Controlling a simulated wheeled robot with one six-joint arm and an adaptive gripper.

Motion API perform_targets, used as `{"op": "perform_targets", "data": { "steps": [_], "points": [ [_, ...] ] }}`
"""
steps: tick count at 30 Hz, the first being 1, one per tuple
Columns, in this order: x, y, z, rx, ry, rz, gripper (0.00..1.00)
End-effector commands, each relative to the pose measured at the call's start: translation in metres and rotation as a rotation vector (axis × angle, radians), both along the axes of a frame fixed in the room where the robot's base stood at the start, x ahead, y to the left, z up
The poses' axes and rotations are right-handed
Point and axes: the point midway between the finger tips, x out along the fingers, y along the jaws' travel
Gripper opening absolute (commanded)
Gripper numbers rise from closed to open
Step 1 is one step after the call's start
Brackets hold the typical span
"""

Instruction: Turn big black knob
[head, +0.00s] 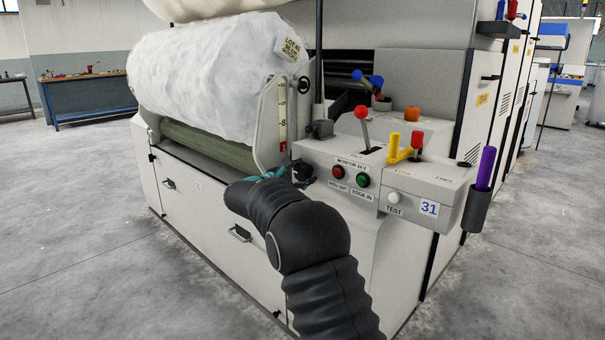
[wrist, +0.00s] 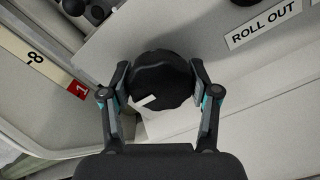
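The big black knob (wrist: 165,75) is round and scalloped, with a white pointer mark toward its lower left in the wrist view. My gripper (wrist: 161,74) has one finger on each side of the knob, and both pads appear to touch its rim. In the head view, the knob (head: 303,172) shows as a dark shape on the machine's front panel, left of the red button. My gripper (head: 284,173) reaches it there, mostly hidden behind my black arm.
Beside the knob are a red button (head: 337,170), a green button (head: 363,180) and a ROLL OUT label (wrist: 264,22). A red-knobbed lever (head: 362,112) and yellow handle (head: 397,152) stand above. A white fibre roll (head: 200,75) lies to the left.

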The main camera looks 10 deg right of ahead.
Motion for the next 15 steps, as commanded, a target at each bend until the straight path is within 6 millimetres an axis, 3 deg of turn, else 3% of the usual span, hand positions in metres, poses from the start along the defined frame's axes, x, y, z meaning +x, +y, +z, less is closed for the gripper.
{"op": "perform_targets", "data": {
  "steps": [15],
  "points": [
    [0.0003, -0.0001, -0.0052, 0.08, -0.112, -0.001, 0.26]
  ]
}}
